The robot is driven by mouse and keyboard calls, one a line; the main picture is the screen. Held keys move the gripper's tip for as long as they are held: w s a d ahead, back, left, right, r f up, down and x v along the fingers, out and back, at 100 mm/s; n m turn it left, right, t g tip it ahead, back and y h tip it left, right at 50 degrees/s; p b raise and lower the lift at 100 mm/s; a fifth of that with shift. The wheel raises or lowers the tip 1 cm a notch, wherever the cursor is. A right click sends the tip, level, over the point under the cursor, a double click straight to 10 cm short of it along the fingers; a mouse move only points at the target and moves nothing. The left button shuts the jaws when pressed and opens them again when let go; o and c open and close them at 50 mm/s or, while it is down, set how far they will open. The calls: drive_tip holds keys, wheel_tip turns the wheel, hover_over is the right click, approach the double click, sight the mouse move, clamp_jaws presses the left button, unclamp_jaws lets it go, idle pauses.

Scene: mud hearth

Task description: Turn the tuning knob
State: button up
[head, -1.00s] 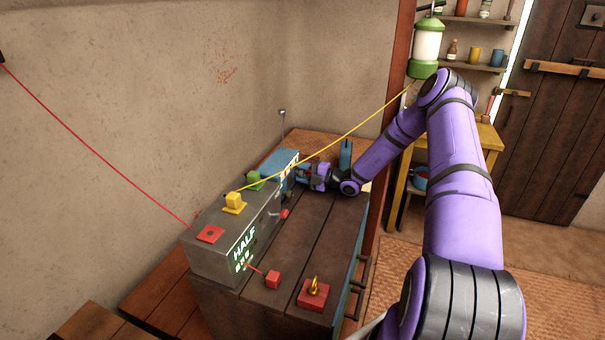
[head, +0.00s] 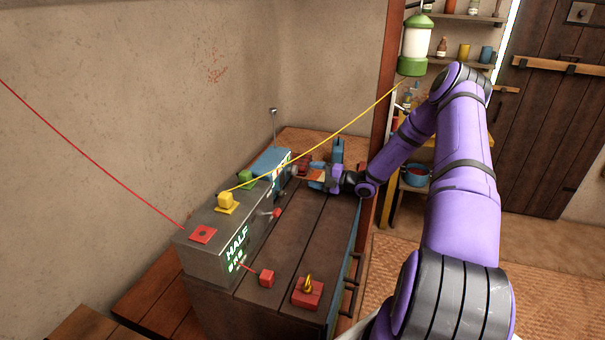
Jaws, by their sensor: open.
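A blue radio-like box (head: 270,162) with an antenna stands at the back of the dark wooden cabinet top, its lit front facing right. A small round grey part, probably the tuning knob (head: 292,171), shows at that front; it is too small to make out its turn or marking. My gripper (head: 313,178) is open, right of the radio's front and level with it, with a small gap between the fingers and the radio. Nothing shows between the fingers.
A grey box (head: 212,262) reading HALF stands in front of the radio, with yellow (head: 226,201) and green (head: 246,178) plugs on top. A yellow cord runs to a hanging lantern (head: 413,45). A red block (head: 308,292) sits at the near edge. The cabinet top's middle (head: 300,225) is clear.

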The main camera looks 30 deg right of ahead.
drive_tip(key=shift+v, duration=1.6)
drive_tip(key=s+a+r+n+g+h, duration=0.1)
drive_tip(key=s+a+r+n+g, duration=0.3)
drive_tip(key=a+r+n, duration=0.4)
drive_tip(key=s+a+r+n+g+h, duration=0.1)
drive_tip(key=s+a+r+n+g, duration=0.4)
drive_tip(key=r+n, duration=0.4)
drive_tip(key=s+a+r+n+g, duration=0.35)
drive_tip(key=a+r+n, duration=0.4)
drive_tip(key=n, duration=0.25)
drive_tip(key=s+a+r+n+t+h, duration=0.2)
drive_tip(key=s+r+n+h, duration=0.2)
drive_tip(key=s+n, duration=0.6)
drive_tip(key=s+a+r+n+t+h, duration=0.1)
drive_tip(key=s+a+r+n+h, duration=0.1)
drive_tip(key=s+r+n+h, duration=0.3)
drive_tip(key=shift+s+r+n+t, duration=0.35)
drive_tip(key=shift+s+r+n, duration=1.85)
drive_tip(key=shift+s+n, duration=1.8)
drive_tip(key=shift+s+m, duration=0.65)
drive_tip(key=shift+m, duration=0.05)
